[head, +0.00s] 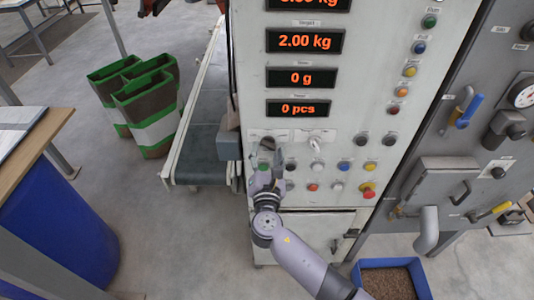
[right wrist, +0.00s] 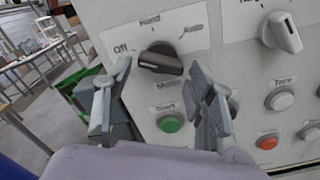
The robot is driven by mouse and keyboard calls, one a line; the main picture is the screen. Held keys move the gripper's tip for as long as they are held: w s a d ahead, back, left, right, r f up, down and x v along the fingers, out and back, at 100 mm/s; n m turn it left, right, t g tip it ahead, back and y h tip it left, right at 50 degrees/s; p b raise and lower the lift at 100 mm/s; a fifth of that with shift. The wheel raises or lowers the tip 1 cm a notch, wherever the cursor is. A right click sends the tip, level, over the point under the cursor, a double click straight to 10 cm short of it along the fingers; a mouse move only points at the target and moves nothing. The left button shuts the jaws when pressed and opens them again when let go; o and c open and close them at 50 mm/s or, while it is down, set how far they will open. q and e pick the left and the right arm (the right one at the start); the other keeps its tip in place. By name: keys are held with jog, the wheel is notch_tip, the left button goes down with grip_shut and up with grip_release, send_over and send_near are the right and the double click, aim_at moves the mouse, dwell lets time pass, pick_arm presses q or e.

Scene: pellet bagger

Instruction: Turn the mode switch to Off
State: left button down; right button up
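My left gripper is not in view.
A green start button (right wrist: 171,123) sits just below the switch. A second, white switch (right wrist: 284,34) is to the right. Several more buttons (head: 343,166) and a red emergency stop (head: 368,191) are nearby. A conveyor (head: 196,150) stands left of the panel.

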jog(key=shift+o, duration=0.7)
jog(key=s, duration=1.2)
